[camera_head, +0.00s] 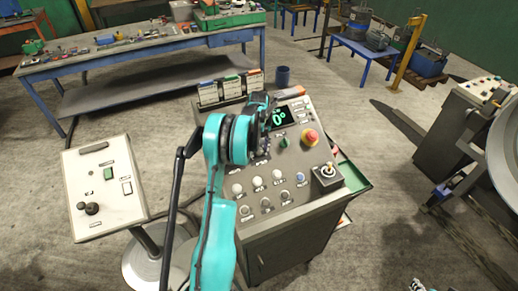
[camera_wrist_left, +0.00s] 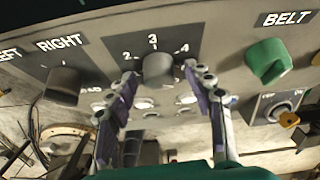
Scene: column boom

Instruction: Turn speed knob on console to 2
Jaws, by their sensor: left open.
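The console (camera_head: 300,170) has a sloped grey panel with knobs, buttons and a small display reading 0° (camera_head: 279,117). In the left wrist view the dark grey speed knob (camera_wrist_left: 158,66) sits below the printed marks 2, 3 and 4. Its pointer is hard to make out. My left gripper (camera_head: 262,104) is over the upper left of the panel and hides the knob in the head view. In the wrist view its open fingers (camera_wrist_left: 161,76) stand on either side of the knob; contact is unclear. A small piece of what seems my right gripper (camera_head: 418,285) shows at the bottom edge.
A green BELT knob (camera_wrist_left: 268,60) and a dark LEFT/RIGHT knob (camera_wrist_left: 63,85) flank the speed knob. A white pedestal panel (camera_head: 103,205) stands left. A workbench (camera_head: 140,55) is behind.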

